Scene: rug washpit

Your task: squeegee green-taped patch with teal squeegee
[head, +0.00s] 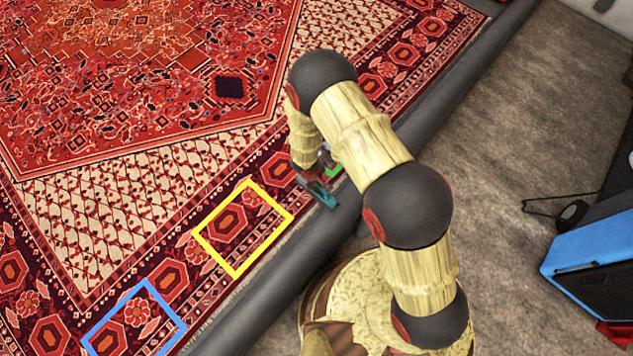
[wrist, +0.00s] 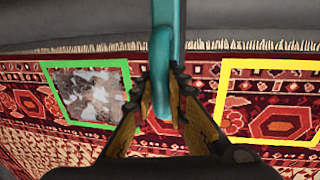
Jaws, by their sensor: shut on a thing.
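My gripper (wrist: 161,88) is shut on the handle of the teal squeegee (wrist: 163,55), its fingers on both sides of it. In the head view the teal squeegee (head: 321,194) shows below my gripper, by the rug's edge and the dark curb; I cannot tell whether it touches anything. The green-taped patch (wrist: 128,72) lies left of the squeegee in the wrist view, with greyish-white, suds-like blotches inside its tape. In the head view my arm hides most of this patch; only bits of green tape (head: 335,171) show.
A yellow-taped patch (head: 215,253) and a blue-taped patch (head: 161,285) lie along the same rug border. The patterned red rug (head: 110,185) is otherwise clear. A dark rounded curb (head: 262,300) runs along its edge. A blue box (head: 590,255) stands at the right.

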